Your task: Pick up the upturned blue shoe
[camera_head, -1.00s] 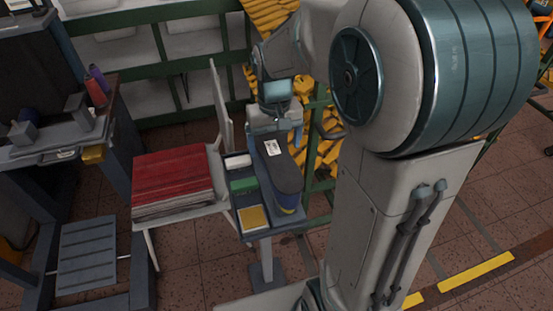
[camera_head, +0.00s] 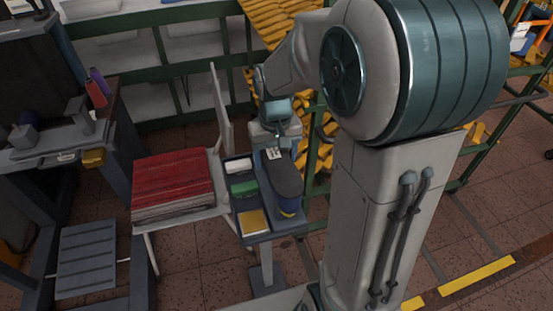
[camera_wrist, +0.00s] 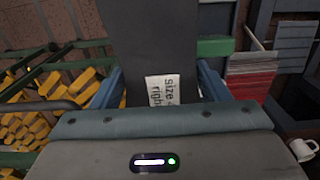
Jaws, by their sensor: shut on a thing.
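The upturned shoe (camera_head: 286,180) shows its dark sole, with a white label (camera_head: 273,153) near one end and a blue and yellow rim at the lower end. My gripper (camera_head: 277,138) is at the label end, at the far side of the small stand. In the wrist view the dark sole (camera_wrist: 155,35) runs up between the two blue fingers of my gripper (camera_wrist: 160,88), which are shut on it. The label (camera_wrist: 163,90) there reads "size" and "right". The shoe's underside is hidden, so I cannot tell whether it clears the stand.
Green racks with yellow lasts (camera_head: 275,20) stand behind.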

